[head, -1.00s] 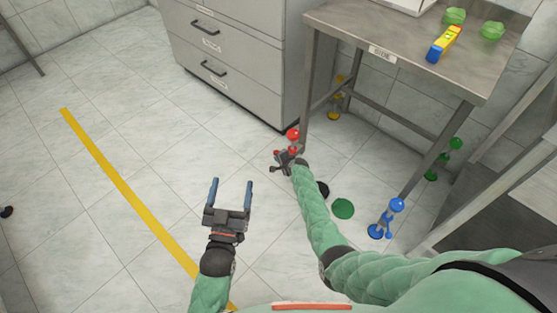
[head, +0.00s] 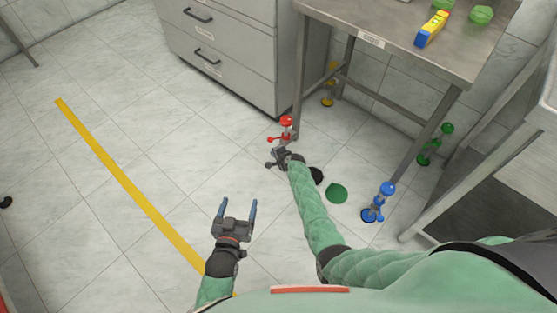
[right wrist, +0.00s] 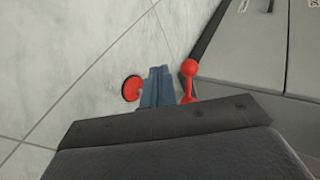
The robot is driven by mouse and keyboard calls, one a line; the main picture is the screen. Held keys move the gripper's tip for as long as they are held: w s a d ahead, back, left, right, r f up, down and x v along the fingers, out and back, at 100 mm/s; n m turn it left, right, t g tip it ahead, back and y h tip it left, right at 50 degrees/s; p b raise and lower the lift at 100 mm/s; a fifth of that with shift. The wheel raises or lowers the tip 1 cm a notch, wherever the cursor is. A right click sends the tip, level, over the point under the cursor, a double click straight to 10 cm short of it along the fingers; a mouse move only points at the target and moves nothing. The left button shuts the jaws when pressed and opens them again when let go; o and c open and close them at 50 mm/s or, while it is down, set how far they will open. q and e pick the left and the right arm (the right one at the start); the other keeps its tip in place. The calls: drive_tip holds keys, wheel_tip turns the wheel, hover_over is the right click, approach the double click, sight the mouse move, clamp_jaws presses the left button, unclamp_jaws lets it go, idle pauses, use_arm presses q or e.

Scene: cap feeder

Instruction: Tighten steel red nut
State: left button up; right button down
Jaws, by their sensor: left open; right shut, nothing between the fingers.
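A red fixture with a round ball on top (head: 286,121) stands near the table's front left leg. A smaller red part (head: 272,139) sticks out at its left. In the right wrist view, the red ball and stem (right wrist: 189,68) are right of my fingers and a red disc (right wrist: 131,88) is left of them. My right gripper (head: 276,157) is shut and empty, just in front of the red fixture; its blue fingers (right wrist: 158,86) lie between the red parts in that view. Contact cannot be told. My left gripper (head: 238,207) is open and empty above the floor.
A metal table (head: 400,32) stands behind, with a drawer cabinet (head: 225,45) to its left. Blue (head: 379,203), green (head: 435,145) and yellow (head: 328,90) fixtures stand around the table. A green piece (head: 337,193) lies on the floor. The floor at left is open.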

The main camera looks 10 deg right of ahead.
use_arm(q)
drive_tip(key=s+a+f+g+p, duration=0.1)
drive_tip(key=s+f+g, duration=0.3)
drive_tip(key=f, duration=0.6)
drive_tip(key=s+f+g+y+p, duration=0.1)
drive_tip(key=s+f+g, duration=0.3)
drive_tip(key=s+f, duration=0.5)
drive_tip(key=shift+s+a+f+p, duration=0.3)
drive_tip(key=shift+a+f+p, duration=0.05)
drive_tip(key=shift+f, duration=0.3)
use_arm(e)
drive_tip(key=s+r, duration=0.5)
drive_tip(key=s, duration=0.1)
drive_tip(key=shift+s+d, duration=0.2)
drive_tip(key=shift+s, duration=0.2)
